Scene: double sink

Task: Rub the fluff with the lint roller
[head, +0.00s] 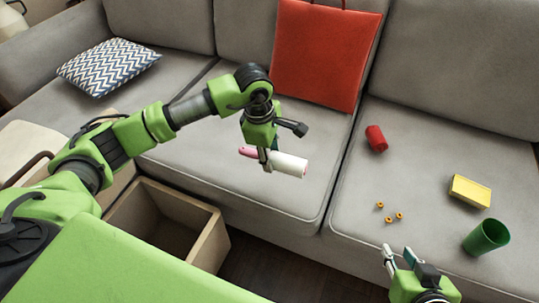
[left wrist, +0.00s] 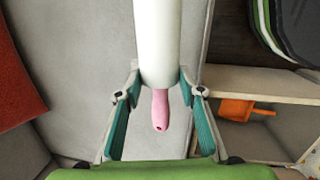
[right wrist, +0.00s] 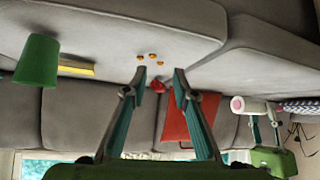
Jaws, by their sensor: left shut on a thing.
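The lint roller has a white roll (head: 289,164) and a pink handle (head: 247,152). My left gripper (head: 267,162) is shut on it, above the middle seat of the grey sofa. In the left wrist view the white roll (left wrist: 158,40) points away and the pink handle (left wrist: 160,108) lies between the fingers. Several small orange bits, seemingly the fluff (head: 389,212), lie on the right seat. They also show in the right wrist view (right wrist: 152,55), beyond the fingertips. My right gripper (head: 397,257) is open and empty, near the seat's front edge, short of the fluff.
On the right seat are a red cylinder (head: 376,139), a yellow block (head: 470,191) and a green cup (head: 486,238). A red bag (head: 322,55) leans on the backrest; a patterned cushion (head: 108,67) lies left. An open wooden box (head: 215,243) stands before the sofa.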

